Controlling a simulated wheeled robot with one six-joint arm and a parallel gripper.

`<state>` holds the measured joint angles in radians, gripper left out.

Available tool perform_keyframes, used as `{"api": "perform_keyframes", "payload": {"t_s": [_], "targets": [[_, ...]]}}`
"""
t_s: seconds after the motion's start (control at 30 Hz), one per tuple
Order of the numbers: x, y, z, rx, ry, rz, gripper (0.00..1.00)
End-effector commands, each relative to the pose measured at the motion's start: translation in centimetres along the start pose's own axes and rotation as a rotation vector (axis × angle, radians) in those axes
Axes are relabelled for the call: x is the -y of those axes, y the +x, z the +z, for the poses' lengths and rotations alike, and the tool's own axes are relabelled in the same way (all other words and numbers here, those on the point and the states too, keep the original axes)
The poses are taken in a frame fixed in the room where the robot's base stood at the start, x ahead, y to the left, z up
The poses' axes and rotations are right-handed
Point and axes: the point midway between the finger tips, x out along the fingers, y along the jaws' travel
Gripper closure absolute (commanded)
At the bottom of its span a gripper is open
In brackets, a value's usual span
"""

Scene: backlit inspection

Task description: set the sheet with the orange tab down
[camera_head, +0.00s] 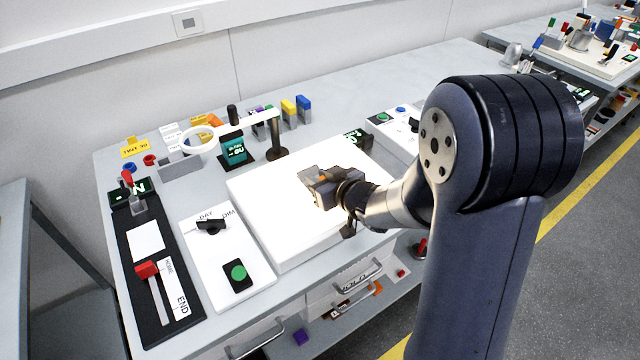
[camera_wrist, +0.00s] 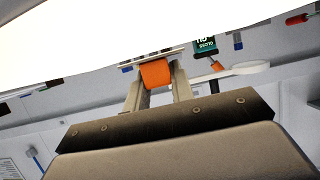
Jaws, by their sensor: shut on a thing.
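My gripper (camera_head: 328,188) is over the white, brightly lit panel (camera_head: 270,215) on the bench. In the wrist view its two fingers are shut on the orange tab (camera_wrist: 155,73). The sheet (camera_wrist: 152,58) shows there almost edge-on as a thin strip beyond the tab. In the head view the sheet (camera_head: 312,172) is a small greyish piece at the fingertips, above the panel's right part. I cannot tell whether it touches the panel. The gripper hides part of the sheet.
A white knob plate (camera_head: 215,265) and a black slider board (camera_head: 140,255) lie left. Another control plate (camera_head: 385,130) lies behind right. Most of the panel's left is bare.

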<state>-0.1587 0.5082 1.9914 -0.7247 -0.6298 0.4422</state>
Motion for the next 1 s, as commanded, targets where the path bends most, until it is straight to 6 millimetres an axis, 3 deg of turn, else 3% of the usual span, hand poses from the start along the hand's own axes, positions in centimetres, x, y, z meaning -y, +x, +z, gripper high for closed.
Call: {"api": "perform_keyframes", "payload": {"t_s": [0.1, 0.47, 0.5, 0.7, 1.0], "targets": [[-0.01, 0.4, 1.03, 0.001, 0.001, 0.001, 0.99], [-0.01, 0.56, 1.37, -0.001, -0.001, 0.001, 0.99], [-0.01, 0.51, 1.23, -0.001, -0.001, 0.001, 0.75], [-0.01, 0.49, 1.19, -0.001, -0.001, 0.001, 0.58], [-0.01, 0.45, 1.07, -0.001, -0.001, 0.001, 0.55]]}}
